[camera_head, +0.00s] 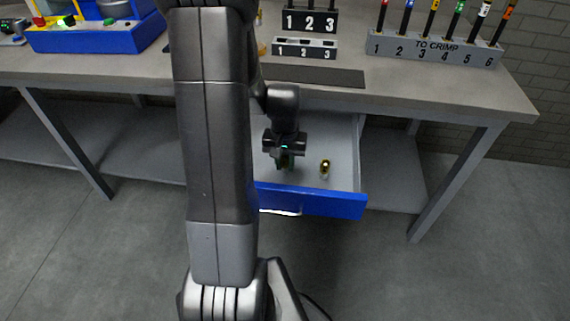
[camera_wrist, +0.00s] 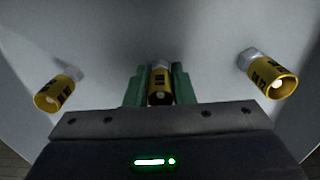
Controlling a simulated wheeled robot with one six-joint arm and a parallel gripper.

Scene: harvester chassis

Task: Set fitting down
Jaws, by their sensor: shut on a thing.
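My gripper (camera_head: 285,160) reaches down into the open drawer under the table. In the wrist view its green fingers (camera_wrist: 160,86) are shut on a yellow fitting (camera_wrist: 160,92) with dark markings and a grey metal end. Two similar yellow fittings lie apart from it, a left fitting (camera_wrist: 58,93) and a right fitting (camera_wrist: 272,76). The head view shows one gold-coloured fitting (camera_head: 325,168) on the drawer floor right of my gripper. The held fitting is hidden there by the gripper. I cannot tell whether it touches the drawer floor.
The drawer (camera_head: 345,150) has a grey inside and a blue front (camera_head: 325,203). On the table (camera_head: 420,85) stand a "TO CRIMP" rack (camera_head: 430,50) with several coloured sticks, blocks numbered 1 to 3 (camera_head: 305,47), and a blue tray (camera_head: 95,38). My arm covers the drawer's left part.

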